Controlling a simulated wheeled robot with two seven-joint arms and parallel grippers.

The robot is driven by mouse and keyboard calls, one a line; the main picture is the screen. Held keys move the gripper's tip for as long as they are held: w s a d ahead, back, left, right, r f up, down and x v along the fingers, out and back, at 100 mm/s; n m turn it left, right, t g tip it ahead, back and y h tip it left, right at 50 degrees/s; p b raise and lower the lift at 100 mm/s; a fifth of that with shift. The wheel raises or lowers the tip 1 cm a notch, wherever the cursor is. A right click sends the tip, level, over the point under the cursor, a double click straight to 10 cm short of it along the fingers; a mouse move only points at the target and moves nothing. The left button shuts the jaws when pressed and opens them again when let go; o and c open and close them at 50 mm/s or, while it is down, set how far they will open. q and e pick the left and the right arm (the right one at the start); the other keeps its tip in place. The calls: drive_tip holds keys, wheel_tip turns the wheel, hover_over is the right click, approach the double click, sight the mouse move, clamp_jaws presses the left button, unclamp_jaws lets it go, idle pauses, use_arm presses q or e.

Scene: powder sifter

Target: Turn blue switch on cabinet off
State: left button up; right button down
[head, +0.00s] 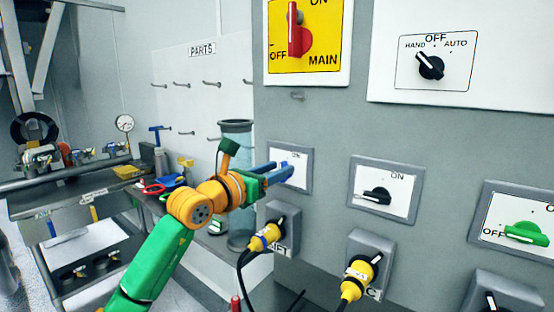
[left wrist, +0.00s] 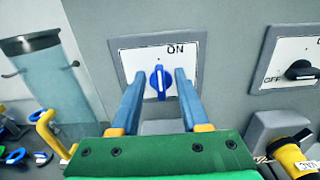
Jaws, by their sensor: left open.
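The blue switch (left wrist: 160,84) is a knob on a white plate in a grey frame on the cabinet. Its handle stands upright, with a white line along it, below the ON label. My left gripper (left wrist: 160,76) is open, with one blue finger on each side of the knob. I see a gap on both sides, and the fingers do not appear to touch it. In the head view my left gripper (head: 279,173) reaches the switch plate (head: 302,158) from the left, and its fingers mostly hide the knob. My right gripper is not in view.
A black switch (head: 377,195) and a green switch (head: 525,233) sit to the right on the cabinet. Yellow plugs (head: 265,237) with cables stick out below. A red main switch (head: 297,38) is above. A clear cylinder (left wrist: 34,75) stands left of the cabinet.

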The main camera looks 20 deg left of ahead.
use_arm(q)
drive_tip(key=shift+w+d+f, duration=0.1)
drive_tip(key=shift+w+f, duration=0.05)
drive_tip(key=shift+w, duration=0.2)
drive_tip(key=shift+s, duration=0.2)
clamp_jaws()
drive_tip(key=shift+n, duration=0.3)
drive_tip(key=n, duration=0.5)
drive_tip(key=a+n+b, duration=0.1)
drive_tip(key=n, duration=0.5)
drive_tip(key=f+n+b, duration=0.1)
drive_tip(key=n, duration=0.5)
drive_tip(key=shift+w+a, duration=0.25)
drive_tip(key=shift+f+n, duration=0.1)
drive_tip(key=shift+n, duration=0.2)
